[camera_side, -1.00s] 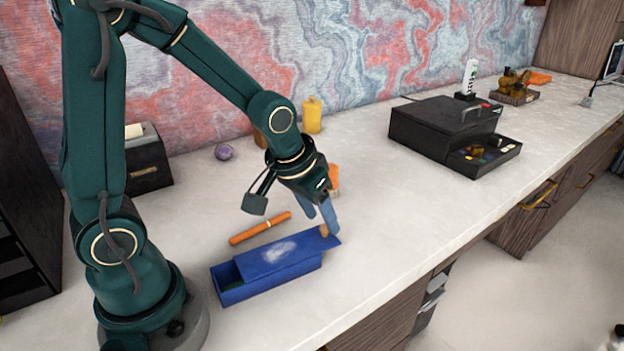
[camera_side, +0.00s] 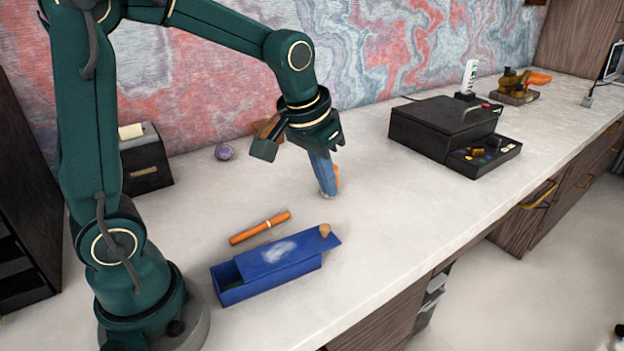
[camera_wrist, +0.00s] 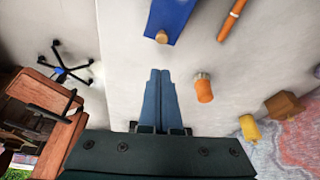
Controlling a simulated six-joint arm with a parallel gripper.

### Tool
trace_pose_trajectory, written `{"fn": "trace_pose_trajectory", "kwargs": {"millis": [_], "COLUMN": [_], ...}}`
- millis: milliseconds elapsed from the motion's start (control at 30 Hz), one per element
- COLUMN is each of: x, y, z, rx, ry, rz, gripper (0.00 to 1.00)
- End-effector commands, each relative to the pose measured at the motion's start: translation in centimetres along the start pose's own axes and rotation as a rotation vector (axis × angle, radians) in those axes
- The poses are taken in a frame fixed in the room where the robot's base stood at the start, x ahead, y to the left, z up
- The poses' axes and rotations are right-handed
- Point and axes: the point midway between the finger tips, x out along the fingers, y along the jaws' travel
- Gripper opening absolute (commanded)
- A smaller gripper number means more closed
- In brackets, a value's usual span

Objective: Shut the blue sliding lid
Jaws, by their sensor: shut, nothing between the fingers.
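The blue box (camera_side: 232,295) stands on the desk in front of my arm. Its blue sliding lid (camera_side: 285,254) is partly slid out to the right, overhanging the box's right end and leaving a gap at the left end. A tan knob (camera_side: 324,230) sits at the lid's right end. The lid (camera_wrist: 180,14) and its knob (camera_wrist: 162,37) also show at the top of the wrist view. My gripper (camera_side: 328,192) is shut and empty, behind the knob and apart from it, pointing down over the desk; its blue fingers (camera_wrist: 158,90) are together in the wrist view.
An orange stick (camera_side: 260,228) lies behind the box. An orange cylinder (camera_wrist: 204,88) stands beside my fingers, mostly hidden in the side view. A wooden block (camera_wrist: 284,105) and a yellow bottle (camera_wrist: 249,127) are farther back. A black case (camera_side: 440,128) stands right; desk between is clear.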

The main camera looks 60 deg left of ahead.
Motion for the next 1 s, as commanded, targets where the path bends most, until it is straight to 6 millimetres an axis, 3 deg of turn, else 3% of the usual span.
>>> {"fn": "trace_pose_trajectory", "kwargs": {"millis": [100, 267, 433, 800, 933, 1000], "x": [-0.8, -0.8, 1.3, 7.7, 9.5, 8.9], "y": [0.1, 0.1, 0.0, 0.1, 0.1, 0.1], "z": [-1.8, -3.0, -2.8, -2.8, -2.8, -2.2], "rx": [-0.003, -0.006, -0.007, -0.007, -0.006, -0.006], "ry": [0.000, 0.010, 0.001, 0.002, 0.003, 0.009], "rz": [0.003, 0.005, 0.004, 0.004, 0.004, 0.004], "gripper": [0.00, 0.00, 0.00, 0.00, 0.00, 0.00]}}
